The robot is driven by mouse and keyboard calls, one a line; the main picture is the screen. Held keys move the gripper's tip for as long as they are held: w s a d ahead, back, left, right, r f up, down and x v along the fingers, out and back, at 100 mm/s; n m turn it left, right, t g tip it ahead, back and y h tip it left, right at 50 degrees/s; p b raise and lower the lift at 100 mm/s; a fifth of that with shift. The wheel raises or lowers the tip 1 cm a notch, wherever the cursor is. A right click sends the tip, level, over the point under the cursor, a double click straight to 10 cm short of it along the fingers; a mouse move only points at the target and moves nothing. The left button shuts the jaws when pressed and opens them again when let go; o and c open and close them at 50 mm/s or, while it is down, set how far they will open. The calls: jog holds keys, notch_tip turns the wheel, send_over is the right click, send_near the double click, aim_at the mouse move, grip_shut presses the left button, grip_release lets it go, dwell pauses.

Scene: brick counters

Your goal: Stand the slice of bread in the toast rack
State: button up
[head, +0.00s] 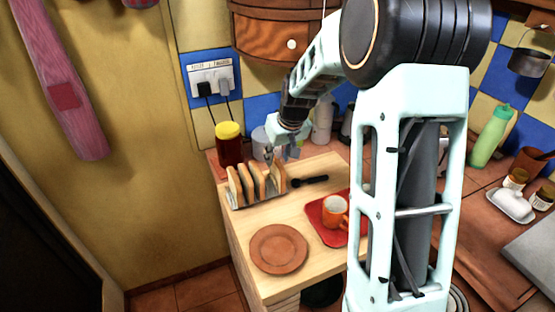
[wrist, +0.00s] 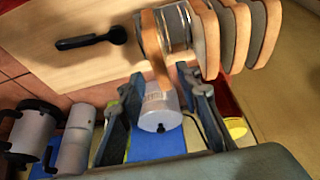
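The toast rack (head: 240,205) stands on the wooden counter with several tan slices in it. A slice of bread (wrist: 156,50) stands upright at the end nearest the black utensil; it also shows in the head view (head: 277,176). Silver rack bars (wrist: 175,28) show between it and the other slices (wrist: 238,40). I cannot tell how deep its lower edge sits. My gripper (wrist: 160,76) is open, its fingers apart on either side of the slice's near end, with gaps on both sides. In the head view my gripper (head: 270,154) is just above and behind the rack.
A black utensil (head: 310,180) lies right of the rack. A brown plate (head: 278,248) and a red tray (head: 318,220) with an orange cup (head: 335,210) are in front. A yellow-lidded jar (head: 229,146) and a grey canister (wrist: 160,112) stand behind.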

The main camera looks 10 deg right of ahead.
jog(key=v, duration=1)
jog(key=shift+r, duration=0.1)
